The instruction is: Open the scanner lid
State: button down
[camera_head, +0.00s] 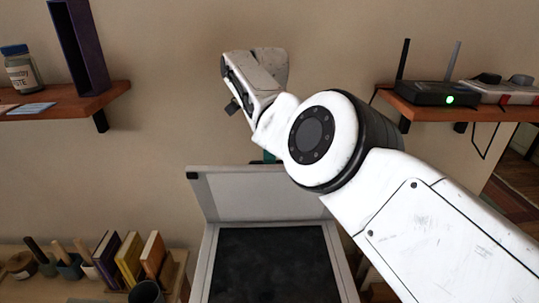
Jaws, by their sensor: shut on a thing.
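The scanner (212,262) stands low in the middle, with its dark glass bed (270,262) showing. Its pale lid (245,195) is raised, standing roughly upright at the back of the bed. My white arm reaches in from the lower right and bends above the lid. My gripper (269,156) is mostly hidden behind my arm; only a small teal and dark part shows at the lid's top edge. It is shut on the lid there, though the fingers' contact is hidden. The lid's right part is behind my arm.
A left wall shelf (105,101) holds a jar (20,72) and a dark upright folder (80,48). A right shelf (490,112) holds a router (435,93). Books (130,258), pots and a dark cup (145,292) stand left of the scanner.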

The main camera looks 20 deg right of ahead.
jog(key=shift+d+f, duration=0.15)
jog(key=shift+f, duration=0.2)
jog(key=c, duration=1.4)
grip_release()
jog(key=shift+w+d+f, duration=0.1)
jog(key=shift+w, duration=0.2)
jog(key=shift+o, duration=1.2)
